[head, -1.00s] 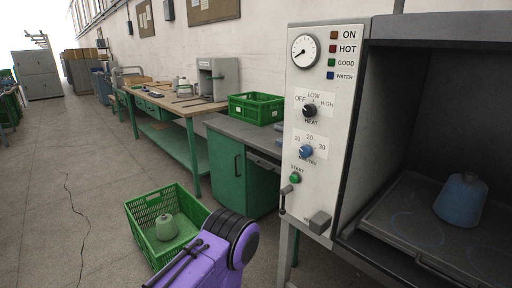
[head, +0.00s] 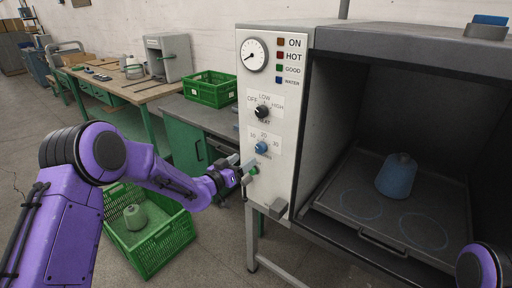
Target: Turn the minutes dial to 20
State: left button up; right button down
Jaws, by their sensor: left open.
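The minutes dial (head: 261,147) is a small blue knob on the white control panel (head: 272,75), with 10, 20 and 30 printed around it. Its pointer is too small to read. My left gripper (head: 245,168) is open and empty at the panel's left edge, below and left of the dial. It is close to the green start button (head: 254,171) and partly covers that area. I cannot tell whether a finger touches the panel. My right gripper is out of view; only a purple part of that arm shows at the lower right.
The black heat knob (head: 262,112) sits above the dial, under a round gauge (head: 252,54). A green crate (head: 150,262) with a pale green cone (head: 135,217) stands on the floor.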

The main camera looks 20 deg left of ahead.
aim_at(259, 150)
pick_arm(q)
jog(key=p+x, duration=0.2)
jog(key=x, duration=0.6)
jog(key=shift+w+d+f, duration=0.1)
jog(key=shift+f, duration=0.05)
jog(key=shift+c, duration=0.3)
jog(key=c, duration=1)
